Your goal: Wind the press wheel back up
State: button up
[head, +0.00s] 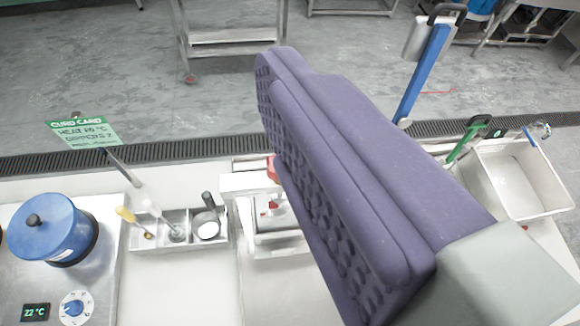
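My gripper (285,62) fills the middle of the head view as a large purple, ridged shape with a bumpy pad on its left face. It runs from the lower right up to the top centre. Whether its fingers are apart cannot be made out. A small press (270,238) with a pale metal frame stands on the bench, just left of and behind my gripper. A red part (273,170), possibly the press wheel, shows at the top of the press, partly hidden by my gripper. I cannot tell whether they touch.
A blue lidded pot (45,230) sits on a hotplate (95,250) at left. Tools stand in a metal rack (150,240) beside the press. A green-headed card (85,132) stands behind. A pale bin (515,180) is at right, near a blue upright post (425,70).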

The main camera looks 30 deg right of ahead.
jog(key=w+d+f+m+g+p, duration=0.1)
jog(key=w+f+g+p, duration=0.1)
jog(key=w+p, duration=0.4)
jog(key=w+d+f+m+g+p, duration=0.1)
jog(key=w+f+m+g+p, duration=0.15)
jog(key=w, duration=0.45)
jog(key=w+d+f+m+g+p, duration=0.3)
jog(key=w+d+f+g+p, duration=0.2)
jog(key=w+f+p, duration=0.55)
jog(key=s+d+f+m+g+p, duration=0.1)
jog(key=d+f+p, duration=0.1)
jog(key=f, duration=0.3)
jog(key=d+f+m+g+p, duration=0.2)
jog(key=f+p, duration=0.3)
jog(key=f, duration=0.1)
jog(key=s+d+f+m+g+p, duration=0.1)
jog(key=d+f+m+g+p, duration=0.1)
jog(key=f, duration=0.3)
jog(key=shift+s+d+f+p, duration=0.25)
jog(key=shift+s+f+p, duration=0.1)
jog(key=shift+p, duration=0.45)
notch_tip(320, 180, down, 8)
jog(key=shift+s+r+p, duration=0.1)
jog(key=shift+r+p, duration=0.05)
jog(key=shift+p, duration=0.3)
jog(key=shift+f, duration=0.4)
jog(key=c, duration=1)
jog(key=shift+c, duration=0.2)
